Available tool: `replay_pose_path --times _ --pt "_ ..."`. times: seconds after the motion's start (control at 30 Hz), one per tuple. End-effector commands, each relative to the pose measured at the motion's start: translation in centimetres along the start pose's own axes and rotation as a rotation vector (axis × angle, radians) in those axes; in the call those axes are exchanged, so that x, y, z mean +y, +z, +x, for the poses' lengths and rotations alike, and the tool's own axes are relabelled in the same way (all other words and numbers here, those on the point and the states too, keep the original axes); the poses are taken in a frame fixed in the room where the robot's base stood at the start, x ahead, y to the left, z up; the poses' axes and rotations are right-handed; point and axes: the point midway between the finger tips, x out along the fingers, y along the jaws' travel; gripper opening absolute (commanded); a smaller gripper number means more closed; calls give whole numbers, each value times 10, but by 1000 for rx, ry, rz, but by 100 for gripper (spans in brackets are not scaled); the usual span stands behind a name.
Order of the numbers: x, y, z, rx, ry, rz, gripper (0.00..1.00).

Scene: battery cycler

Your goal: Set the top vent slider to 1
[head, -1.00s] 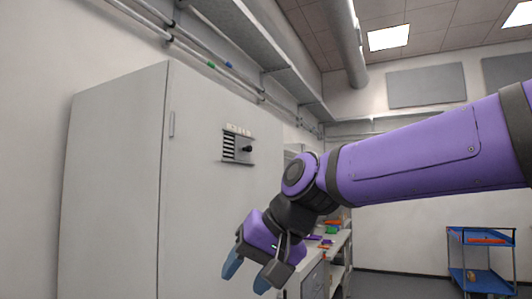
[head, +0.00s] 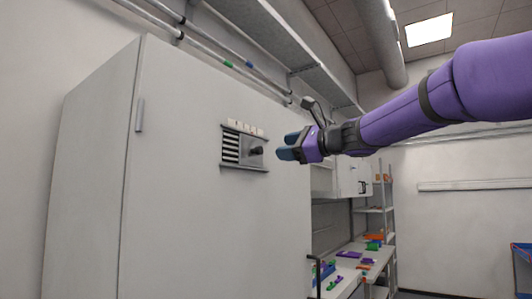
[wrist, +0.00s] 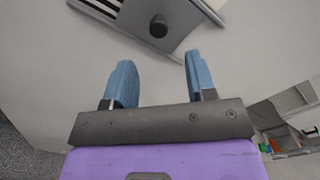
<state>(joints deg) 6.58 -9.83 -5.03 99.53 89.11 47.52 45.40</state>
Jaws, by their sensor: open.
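The top vent slider (head: 249,152) is a grey plate with a dark round knob (head: 257,151), set on the front of a tall white cabinet. The plate covers the right part of the vent, and dark and white slats (head: 231,146) show to its left. Small labels (head: 245,128) run above it, too small to read. In the wrist view the knob (wrist: 158,26) is beyond the fingertips, near the top edge. My gripper (head: 284,148) is open and empty, just right of the knob and apart from it. Its two blue fingers (wrist: 156,70) point toward the cabinet face.
The white cabinet (head: 180,210) has a vertical handle (head: 139,115) left of the vent. Pipes and a shelf (head: 262,40) run above it. A workbench (head: 350,268) with coloured items stands lower right. The cabinet face around the vent is clear.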

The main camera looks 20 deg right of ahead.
Motion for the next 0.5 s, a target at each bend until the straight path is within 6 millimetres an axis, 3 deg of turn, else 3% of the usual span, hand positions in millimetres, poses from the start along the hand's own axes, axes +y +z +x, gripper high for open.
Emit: replay_pose_path --times 0.3,0.5 --pt "1 -1 57 1 3 -2 51" --pt "1 -1 82 1 3 -3 51"
